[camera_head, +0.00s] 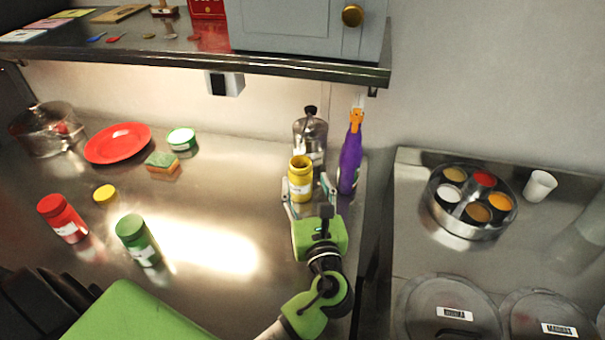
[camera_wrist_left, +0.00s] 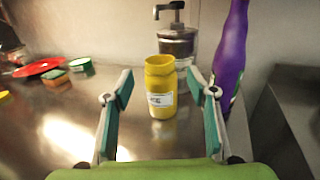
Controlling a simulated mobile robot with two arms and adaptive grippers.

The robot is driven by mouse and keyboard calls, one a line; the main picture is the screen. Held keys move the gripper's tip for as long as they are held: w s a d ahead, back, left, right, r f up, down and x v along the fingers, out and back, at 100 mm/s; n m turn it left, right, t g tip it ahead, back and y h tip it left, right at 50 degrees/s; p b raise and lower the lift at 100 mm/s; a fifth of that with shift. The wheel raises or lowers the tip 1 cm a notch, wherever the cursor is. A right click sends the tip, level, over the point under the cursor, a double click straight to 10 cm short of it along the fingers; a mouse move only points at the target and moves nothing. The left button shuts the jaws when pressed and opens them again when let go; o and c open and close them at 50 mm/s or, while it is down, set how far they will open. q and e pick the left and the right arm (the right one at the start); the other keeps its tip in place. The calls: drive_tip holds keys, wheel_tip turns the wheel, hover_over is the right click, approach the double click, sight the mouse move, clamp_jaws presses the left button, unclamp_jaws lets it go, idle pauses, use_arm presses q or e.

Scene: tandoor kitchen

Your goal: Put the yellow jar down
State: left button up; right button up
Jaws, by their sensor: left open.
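The yellow jar (camera_head: 301,180) stands upright on the steel counter near its right end, with no lid on it and a white label on its side. My left gripper (camera_head: 308,196) is open, with its fingers on either side of the jar. In the left wrist view the jar (camera_wrist_left: 160,88) stands on the counter between and beyond the open fingers (camera_wrist_left: 160,100), with gaps on both sides. A yellow lid (camera_head: 104,194) lies on the counter at the left. My right gripper is not in view.
A pump dispenser (camera_head: 310,132) stands just behind the jar, and a purple bottle (camera_head: 350,160) is close on its right. A red jar (camera_head: 63,218), green jar (camera_head: 137,240), sponge (camera_head: 162,162) and red plate (camera_head: 118,143) are farther left. The counter's middle is clear.

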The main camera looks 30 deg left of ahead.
use_arm(q)
drive_tip(key=shift+b+v, duration=0.35)
drive_tip(key=shift+v, duration=1.9)
